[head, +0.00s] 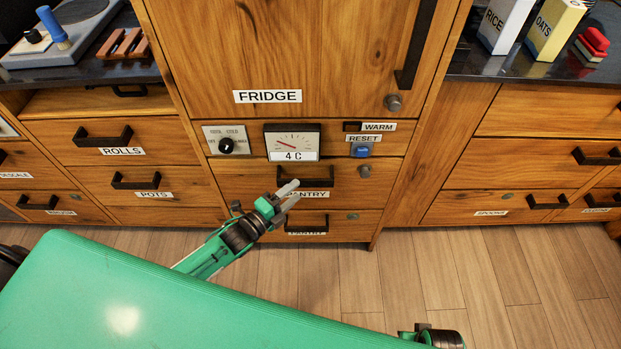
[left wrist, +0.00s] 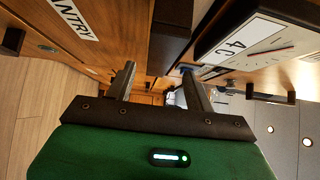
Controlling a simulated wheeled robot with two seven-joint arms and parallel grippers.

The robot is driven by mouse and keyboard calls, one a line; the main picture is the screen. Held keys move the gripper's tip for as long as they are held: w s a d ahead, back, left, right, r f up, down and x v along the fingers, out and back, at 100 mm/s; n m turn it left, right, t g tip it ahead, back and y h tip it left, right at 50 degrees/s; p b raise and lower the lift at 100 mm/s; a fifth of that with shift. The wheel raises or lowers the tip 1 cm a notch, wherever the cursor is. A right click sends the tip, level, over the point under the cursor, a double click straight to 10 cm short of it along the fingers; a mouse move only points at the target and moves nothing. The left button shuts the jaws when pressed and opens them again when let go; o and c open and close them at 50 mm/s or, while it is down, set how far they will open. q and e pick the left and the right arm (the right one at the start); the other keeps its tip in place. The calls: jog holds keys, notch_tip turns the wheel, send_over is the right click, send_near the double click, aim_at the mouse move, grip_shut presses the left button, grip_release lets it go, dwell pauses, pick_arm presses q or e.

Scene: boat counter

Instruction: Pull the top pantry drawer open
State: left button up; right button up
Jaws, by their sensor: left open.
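The top pantry drawer (head: 237,172) is under the fridge door and gauge, its front flush with the cabinet. Its black bar handle (head: 320,176) runs above a PANTRY label, which the gripper partly covers. The label also shows in the left wrist view (left wrist: 75,18). My left gripper (head: 290,190) is open, its grey fingers at the handle's left part. In the left wrist view, the dark handle (left wrist: 170,38) appears between the two fingertips (left wrist: 158,70); I cannot tell whether they touch it. No right gripper fingers show.
A second pantry drawer handle (head: 307,227) sits below. The gauge reading 4 C (head: 292,141), a knob (head: 227,146) and a blue reset button (head: 360,150) are just above. The wood floor (head: 420,270) in front is clear to the right.

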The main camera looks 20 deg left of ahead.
aim_at(304, 185)
pick_arm(q)
jog(key=x, duration=0.7)
jog(key=shift+w+f, duration=0.1)
jog(key=shift+w, duration=0.05)
jog(key=shift+d, duration=0.1)
grip_shut()
